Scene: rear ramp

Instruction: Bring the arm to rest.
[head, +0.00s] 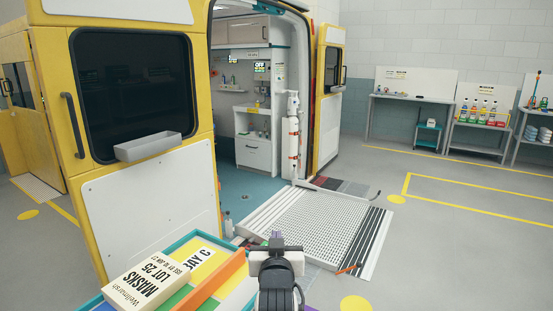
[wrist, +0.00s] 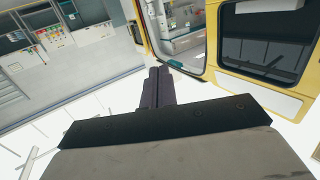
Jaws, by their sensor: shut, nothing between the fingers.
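My gripper shows in the wrist view (wrist: 160,72) as two dark fingers pressed together, with nothing between them. In the head view my gripper (head: 277,238) is at the bottom centre, in front of the ramp and partly hidden by my own wrist. It appears to be held in the air, pointing away toward the vehicle. My arm (head: 278,290) comes up from the bottom edge of the head view.
The ramp (head: 310,228) slopes from the open yellow vehicle. Its open door (head: 150,205) stands left. Grey floor (head: 450,250) at right is clear.

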